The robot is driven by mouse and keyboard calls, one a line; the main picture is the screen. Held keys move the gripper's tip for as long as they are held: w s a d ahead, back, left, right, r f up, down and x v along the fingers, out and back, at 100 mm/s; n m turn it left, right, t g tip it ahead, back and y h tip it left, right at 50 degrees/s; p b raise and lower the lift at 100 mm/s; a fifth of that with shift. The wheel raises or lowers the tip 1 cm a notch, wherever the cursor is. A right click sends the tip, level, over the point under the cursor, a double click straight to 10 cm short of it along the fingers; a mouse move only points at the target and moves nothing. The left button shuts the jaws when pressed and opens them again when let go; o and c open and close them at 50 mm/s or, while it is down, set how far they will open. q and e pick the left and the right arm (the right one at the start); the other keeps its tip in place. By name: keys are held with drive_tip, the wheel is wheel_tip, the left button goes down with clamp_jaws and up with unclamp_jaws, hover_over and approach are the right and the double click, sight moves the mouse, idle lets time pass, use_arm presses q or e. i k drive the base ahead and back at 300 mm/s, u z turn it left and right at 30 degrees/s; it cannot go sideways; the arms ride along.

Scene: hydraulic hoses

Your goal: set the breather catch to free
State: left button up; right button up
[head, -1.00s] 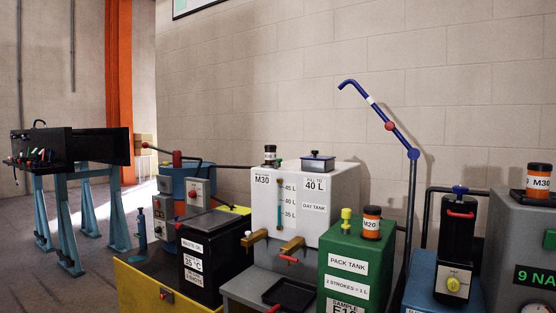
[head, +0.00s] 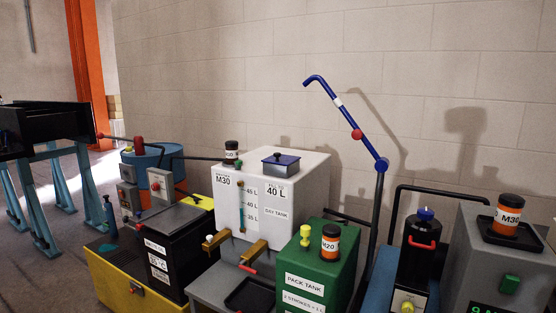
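No part in view is marked as the breather catch, and I cannot tell which one it is. The green pack tank (head: 318,262) has a yellow knobbed fitting (head: 305,237) upright on its top. The white day tank (head: 305,172) has a blue-topped lid (head: 281,159) on it. At the right, a black cylinder (head: 420,228) has a blue cap (head: 426,213), a red handle (head: 421,244) and a yellow dial (head: 407,301) low down. Neither of my grippers is in view.
An M20 jar (head: 330,244) stands on the pack tank and an M30 jar (head: 508,217) on the grey cabinet (head: 470,260). A blue jointed arm (head: 345,110) rises behind. A yellow bin (head: 120,287) and black waste oil box (head: 165,260) stand at left.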

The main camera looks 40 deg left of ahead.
sight(237, 163)
drive_tip(key=u, duration=0.25)
drive_tip(key=i, duration=1.05)
drive_tip(key=u, duration=0.55)
